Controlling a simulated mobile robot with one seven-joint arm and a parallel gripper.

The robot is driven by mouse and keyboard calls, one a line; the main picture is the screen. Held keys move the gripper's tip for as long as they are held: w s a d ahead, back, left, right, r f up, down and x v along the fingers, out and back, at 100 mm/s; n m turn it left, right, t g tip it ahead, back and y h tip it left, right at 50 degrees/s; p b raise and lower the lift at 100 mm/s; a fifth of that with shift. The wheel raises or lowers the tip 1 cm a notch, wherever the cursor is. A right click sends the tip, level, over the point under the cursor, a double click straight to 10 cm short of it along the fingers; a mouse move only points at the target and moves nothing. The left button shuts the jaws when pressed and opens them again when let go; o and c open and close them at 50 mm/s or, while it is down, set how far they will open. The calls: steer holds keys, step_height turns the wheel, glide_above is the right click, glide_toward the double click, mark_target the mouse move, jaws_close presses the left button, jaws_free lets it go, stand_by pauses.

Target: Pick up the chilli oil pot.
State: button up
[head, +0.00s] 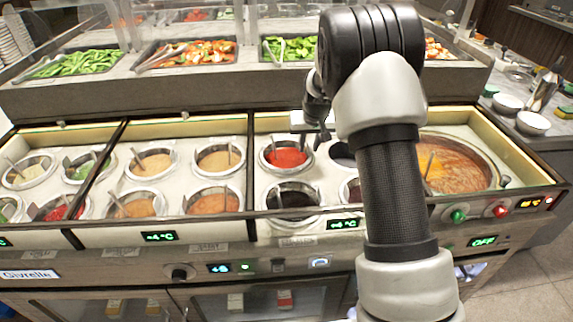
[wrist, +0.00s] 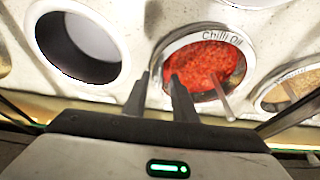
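The chilli oil pot (wrist: 203,66) is round and full of red sauce, with "Chilli Oil" lettered on its pale rim and a utensil handle leaning out. It sits in the counter in the head view (head: 286,156). My gripper (wrist: 159,76) is just above the pot's near left edge. One finger is outside the rim and the other is over the red sauce. A gap shows between the fingers, with the rim in line with it; I cannot tell whether they touch it. In the head view my arm partly hides my gripper (head: 314,138).
An empty-looking round well (wrist: 80,47) lies left of the pot in the wrist view. A pot of tan sauce (wrist: 293,90) lies to the right. Several other sauce pots and a large soup pot (head: 450,165) fill the counter. Food trays (head: 200,52) stand on the raised shelf behind.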

jaws_close()
stand_by(1.3)
steer(key=shift+w+r, duration=0.1)
steer(key=shift+r, duration=0.15)
